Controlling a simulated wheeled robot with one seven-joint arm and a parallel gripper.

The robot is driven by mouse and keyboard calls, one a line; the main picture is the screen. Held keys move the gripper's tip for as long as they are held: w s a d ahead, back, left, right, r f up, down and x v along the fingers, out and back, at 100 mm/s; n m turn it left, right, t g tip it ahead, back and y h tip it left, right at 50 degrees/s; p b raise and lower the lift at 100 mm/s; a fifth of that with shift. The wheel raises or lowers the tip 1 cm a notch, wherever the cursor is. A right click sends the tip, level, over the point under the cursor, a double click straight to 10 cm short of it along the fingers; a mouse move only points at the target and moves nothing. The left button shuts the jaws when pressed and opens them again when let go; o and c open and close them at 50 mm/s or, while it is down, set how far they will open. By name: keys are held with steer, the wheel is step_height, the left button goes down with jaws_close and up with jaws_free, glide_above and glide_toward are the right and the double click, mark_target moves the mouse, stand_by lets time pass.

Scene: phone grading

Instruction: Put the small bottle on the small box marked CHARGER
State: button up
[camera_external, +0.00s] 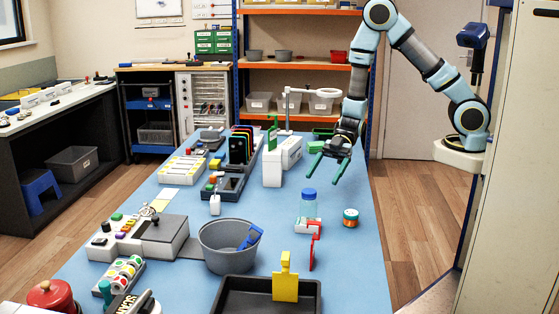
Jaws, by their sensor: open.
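A clear bottle with a blue cap (309,207) stands upright on the blue table, right of the middle. A smaller white bottle-like thing (215,205) stands further left; which one is the small bottle I cannot tell for sure. A white box-shaped thing (272,168) stands left of my gripper, but no CHARGER marking is readable on any box. My gripper (322,180) has green fingers, spread apart and empty. It hangs above the table, behind and above the blue-capped bottle.
A small jar (350,217) stands right of the bottle, and a red thing (313,252) in front of it. A grey bucket (228,262) and a black tray (230,296) stand toward the front. The table's right side is fairly clear.

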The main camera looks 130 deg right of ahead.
steer(key=w+a+r+m+g+h, duration=0.2)
steer(key=w+a+g+h, duration=0.15)
steer(key=h, duration=0.25)
steer(key=s+a+r+m+g, duration=0.1)
steer(key=s+a+r+g, duration=0.1)
steer(key=s+a, duration=0.4)
steer(key=s+a+r+m+g+y, duration=0.1)
steer(key=s+a+r+m+g, duration=0.1)
steer(key=s+a+g, duration=0.3)
steer(key=s+a, duration=0.2)
steer(key=a, duration=0.2)
steer(key=shift+a+r+m, duration=0.15)
steer(key=shift+a+m, duration=0.15)
steer(key=shift+a, duration=0.05)
